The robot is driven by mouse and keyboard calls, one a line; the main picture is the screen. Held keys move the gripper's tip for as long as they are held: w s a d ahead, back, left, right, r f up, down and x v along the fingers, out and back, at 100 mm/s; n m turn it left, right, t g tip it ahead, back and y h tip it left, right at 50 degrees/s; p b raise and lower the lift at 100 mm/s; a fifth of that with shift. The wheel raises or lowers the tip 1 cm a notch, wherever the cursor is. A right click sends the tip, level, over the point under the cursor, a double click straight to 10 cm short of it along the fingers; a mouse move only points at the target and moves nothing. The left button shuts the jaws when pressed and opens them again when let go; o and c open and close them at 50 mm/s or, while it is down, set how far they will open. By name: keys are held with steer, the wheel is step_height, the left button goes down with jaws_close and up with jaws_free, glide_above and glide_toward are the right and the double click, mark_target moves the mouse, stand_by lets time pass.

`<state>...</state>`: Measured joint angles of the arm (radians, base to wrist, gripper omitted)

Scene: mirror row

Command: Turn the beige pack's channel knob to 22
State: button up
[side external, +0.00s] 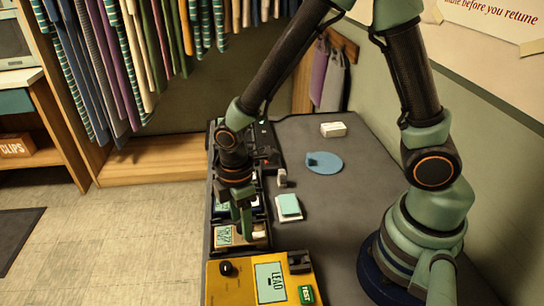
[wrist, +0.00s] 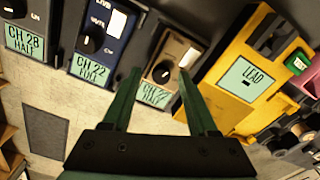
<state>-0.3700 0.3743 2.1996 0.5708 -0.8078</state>
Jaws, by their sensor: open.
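The beige pack (wrist: 177,50) sits in the row between a blue pack and a yellow pack. Its black knob (wrist: 162,72) shows between my fingertips in the wrist view. I cannot read the knob's setting or tell whether the fingers touch it. The pack's green label (wrist: 152,95) starts with CH, but its number is unclear. My gripper (wrist: 159,73) is open, one finger on each side of the knob in the picture. In the side view my gripper (side external: 242,234) points down over the beige pack (side external: 257,231), and the fingers hide its knob.
The blue pack (wrist: 110,22) has a knob and a label reading CH 22. A black pack labelled CH 28 (wrist: 25,39) stands beyond it. The yellow LEAD unit (side external: 233,290) is on the other side.

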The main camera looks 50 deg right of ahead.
steer(key=m, duration=0.3)
steer(key=shift+m, duration=0.3)
step_height(320, 180, up, 12)
steer(key=d+r+m+t, duration=0.4)
steer(key=d+r+m, duration=0.5)
steer(key=d, duration=0.3)
steer(key=shift+s+d+r+m+t, duration=0.15)
steer(key=shift+s+r+m+t, duration=0.15)
steer(key=shift+m+t, duration=0.1)
steer(key=shift+f, duration=0.1)
steer(key=n+g, duration=0.1)
steer(key=g, duration=0.4)
glide_toward(240, 225)
steer(key=f, duration=0.8)
steer(key=shift+s+f, duration=0.1)
steer(key=shift+s, duration=0.2)
